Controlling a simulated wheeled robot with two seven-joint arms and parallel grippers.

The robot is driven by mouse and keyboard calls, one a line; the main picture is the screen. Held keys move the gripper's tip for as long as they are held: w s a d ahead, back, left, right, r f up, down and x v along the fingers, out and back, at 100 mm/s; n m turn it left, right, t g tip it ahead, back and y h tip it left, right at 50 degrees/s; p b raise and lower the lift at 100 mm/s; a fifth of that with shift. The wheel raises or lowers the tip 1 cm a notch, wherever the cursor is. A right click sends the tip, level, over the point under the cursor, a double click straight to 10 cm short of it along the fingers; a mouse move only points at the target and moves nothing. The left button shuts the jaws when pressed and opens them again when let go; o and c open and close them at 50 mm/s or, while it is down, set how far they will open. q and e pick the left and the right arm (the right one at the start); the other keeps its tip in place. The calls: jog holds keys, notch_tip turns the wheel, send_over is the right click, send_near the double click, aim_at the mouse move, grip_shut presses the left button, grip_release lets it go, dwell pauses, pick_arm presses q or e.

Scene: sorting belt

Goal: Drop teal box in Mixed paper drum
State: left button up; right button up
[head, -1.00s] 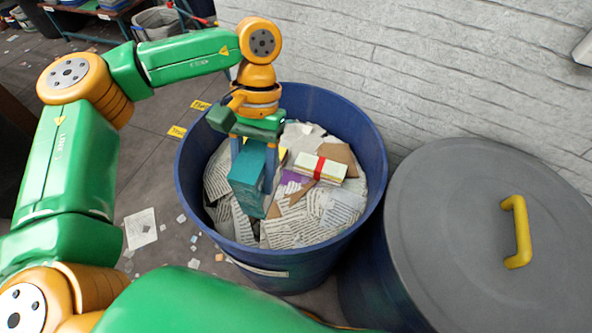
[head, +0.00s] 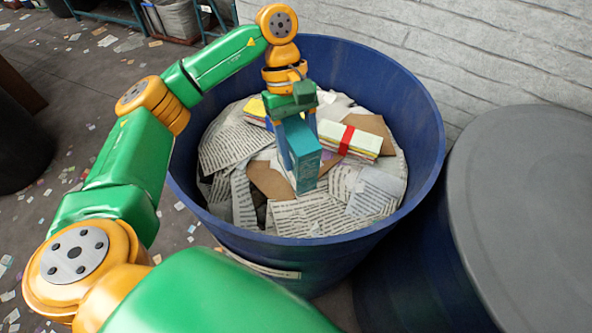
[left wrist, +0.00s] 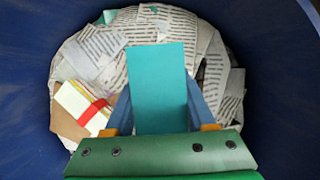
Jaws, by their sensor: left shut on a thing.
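The teal box (head: 304,150) is held upright between the blue fingers of my left gripper (head: 298,148), inside the rim of the open blue drum (head: 420,120). In the left wrist view the teal box (left wrist: 160,85) sits between the fingers (left wrist: 162,108), over printed paper, with the drum wall around it. The drum holds crumpled newspaper (head: 345,195) and brown card. I cannot tell whether the box's lower end touches the paper. No drum label is readable. My right gripper is not in view.
A bundle of paper with a red band (head: 352,141) lies in the drum, right of the box. A second drum with a grey lid (head: 530,190) stands close on the right. A pale brick wall (head: 430,35) is behind. Paper scraps litter the floor.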

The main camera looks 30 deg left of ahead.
pick_arm(q)
jog(key=w+a+r+n+t+y+p, duration=0.1)
jog(key=w+a+r+n+t+p, duration=0.35)
jog(key=n, duration=0.75)
jog(key=w+a+r+n+t+y+p, duration=0.25)
jog(key=w+r+n, duration=0.4)
jog(key=n, duration=0.45)
notch_tip(320, 180, down, 6)
jog(key=b, duration=0.5)
jog(key=shift+d+h, duration=0.3)
jog(key=shift+h, duration=0.05)
jog(key=shift+s, duration=0.1)
jog(key=o, duration=1.4)
jog(key=b+v, duration=0.1)
jog(key=v, duration=0.6)
jog(key=shift+s, duration=0.1)
